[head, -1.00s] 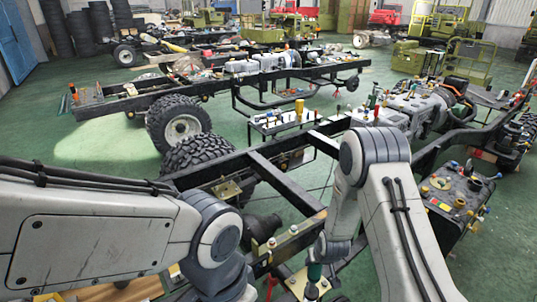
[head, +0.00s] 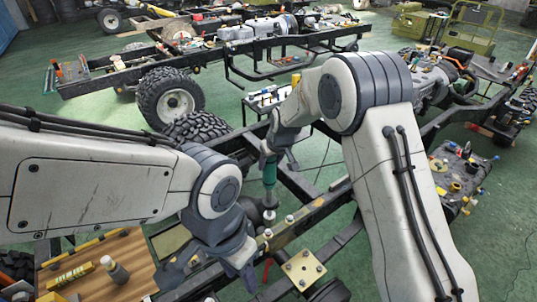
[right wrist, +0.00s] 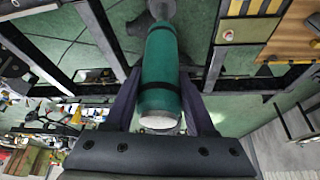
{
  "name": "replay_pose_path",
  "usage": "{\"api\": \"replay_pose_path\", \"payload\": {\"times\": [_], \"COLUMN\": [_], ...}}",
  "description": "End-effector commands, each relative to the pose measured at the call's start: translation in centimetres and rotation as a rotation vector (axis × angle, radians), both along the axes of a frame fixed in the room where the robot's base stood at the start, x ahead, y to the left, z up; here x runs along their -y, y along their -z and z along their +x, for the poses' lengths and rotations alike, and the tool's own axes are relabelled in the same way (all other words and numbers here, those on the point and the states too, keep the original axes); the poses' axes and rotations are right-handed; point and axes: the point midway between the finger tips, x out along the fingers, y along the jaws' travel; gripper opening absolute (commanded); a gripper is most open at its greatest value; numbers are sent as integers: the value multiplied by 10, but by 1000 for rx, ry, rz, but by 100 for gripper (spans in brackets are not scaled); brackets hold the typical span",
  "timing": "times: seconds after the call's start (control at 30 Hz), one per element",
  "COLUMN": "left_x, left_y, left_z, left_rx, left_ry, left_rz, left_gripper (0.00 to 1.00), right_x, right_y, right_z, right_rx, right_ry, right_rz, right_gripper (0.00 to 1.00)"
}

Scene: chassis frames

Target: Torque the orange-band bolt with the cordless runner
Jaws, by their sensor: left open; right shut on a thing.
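My right gripper (head: 271,152) is shut on the green cordless runner (head: 270,174) in the head view. The runner hangs upright, nose down, above the near chassis rail (head: 318,213). It also fills the middle of the right wrist view (right wrist: 160,65), between both fingers. Light-headed bolts stand along the rail, one (head: 268,232) just below the runner's nose and another (head: 290,220) to its right. Their band colours are too small to tell, so I cannot tell which is orange. My left gripper (head: 246,270) is open, low at the rail's left, its fingers partly hidden.
A brass plate with bolts (head: 303,267) sits on the frame at the front. A wooden board (head: 98,262) with a yellow bar and a bottle lies at lower left. A parts tray (head: 462,172) stands at right. Green floor is open at far right.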

Motion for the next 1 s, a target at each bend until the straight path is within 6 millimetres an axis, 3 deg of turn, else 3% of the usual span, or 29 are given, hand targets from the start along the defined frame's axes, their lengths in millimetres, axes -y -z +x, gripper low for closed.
{"api": "replay_pose_path", "payload": {"times": [0.27,1.0], "left_x": [0,0], "left_y": [5,51], "left_z": [0,0], "left_rx": [0,-1], "left_ry": [0,-7], "left_rz": [0,0], "left_gripper": [45,45], "right_x": [-8,-5], "right_y": [3,68], "right_z": [2,2], "right_rx": [5,6], "right_ry": [-12,-8], "right_rz": [3,3], "right_gripper": [0,0]}}
